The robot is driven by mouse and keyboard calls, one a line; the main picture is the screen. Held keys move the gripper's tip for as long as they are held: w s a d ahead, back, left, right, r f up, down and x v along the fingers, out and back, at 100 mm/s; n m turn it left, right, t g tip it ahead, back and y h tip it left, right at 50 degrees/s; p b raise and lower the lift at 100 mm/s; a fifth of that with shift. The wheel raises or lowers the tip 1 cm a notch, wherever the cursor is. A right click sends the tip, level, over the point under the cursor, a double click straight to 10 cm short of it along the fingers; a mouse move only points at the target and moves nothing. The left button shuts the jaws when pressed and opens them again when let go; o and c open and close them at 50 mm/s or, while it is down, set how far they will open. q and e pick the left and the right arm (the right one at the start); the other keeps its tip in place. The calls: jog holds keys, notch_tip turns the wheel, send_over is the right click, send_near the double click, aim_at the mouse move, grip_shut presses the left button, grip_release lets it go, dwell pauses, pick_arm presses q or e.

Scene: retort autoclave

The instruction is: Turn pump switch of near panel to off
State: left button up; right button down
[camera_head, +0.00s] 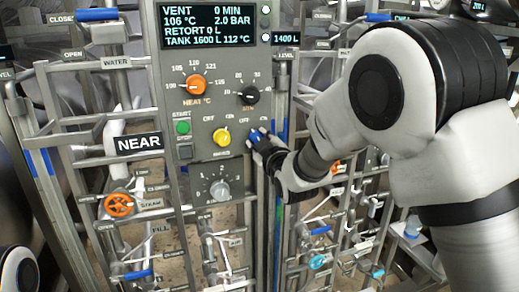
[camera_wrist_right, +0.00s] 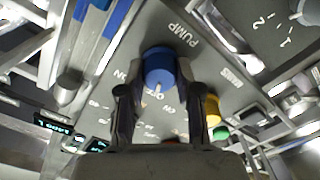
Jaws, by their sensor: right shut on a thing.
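The near panel (camera_head: 204,101) carries a NEAR sign. Its pump switch is a blue round knob (camera_head: 257,136) to the right of the yellow knob, and it shows large in the right wrist view (camera_wrist_right: 158,66) beside the word PUMP. A white mark on the knob points down in that view, towards lettering that seems to read OFF; ON stands to its left. My right gripper (camera_head: 268,147) is at the knob, with its fingers (camera_wrist_right: 160,98) on either side, shut on it. The fingers hide part of the labels. My left gripper is not in view.
A yellow knob (camera_head: 222,137), a green start button (camera_head: 182,127) and an orange heat knob (camera_head: 194,84) sit left of the pump knob. A grey knob (camera_head: 219,189) is below. Pipes and an orange handwheel (camera_head: 119,205) stand around the panel.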

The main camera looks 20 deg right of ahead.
jog(key=shift+f+n+b, duration=0.1)
jog(key=shift+n+b, duration=0.2)
jog(key=shift+n, duration=0.3)
jog(key=c, duration=0.8)
grip_release()
jog(key=shift+s, duration=0.15)
jog(key=s, duration=1.1)
jog(key=shift+s+d, duration=0.15)
jog(key=shift+s, duration=0.2)
